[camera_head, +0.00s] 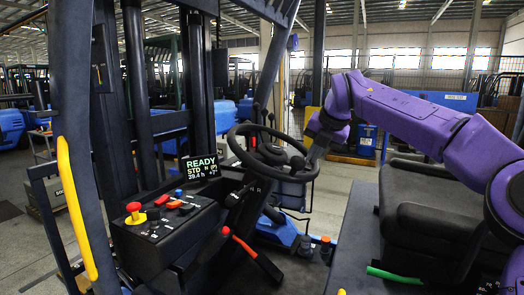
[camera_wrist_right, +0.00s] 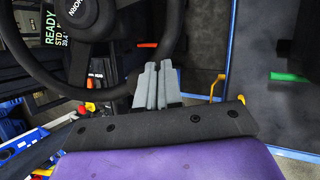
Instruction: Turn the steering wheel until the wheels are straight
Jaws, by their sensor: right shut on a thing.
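The black steering wheel (camera_head: 262,174) stands tilted on its column in the middle of the head view, with a knob on its face. Its rim and hub also show at the upper left of the wrist view (camera_wrist_right: 38,72). My right gripper (camera_head: 311,158) reaches in from the right and is shut on the right side of the rim. In the wrist view its grey fingers (camera_wrist_right: 157,84) are close together at the rim, and the exact contact is partly hidden. The truck's road wheels are not visible. My left gripper is not in view.
A console with a red stop button (camera_head: 133,208) and a READY display (camera_head: 202,167) stands left of the wheel. Red-handled levers (camera_head: 243,246) are below it. The black seat (camera_head: 428,222) is at the right. A dark pillar with a yellow grab handle (camera_head: 75,205) rises at the left.

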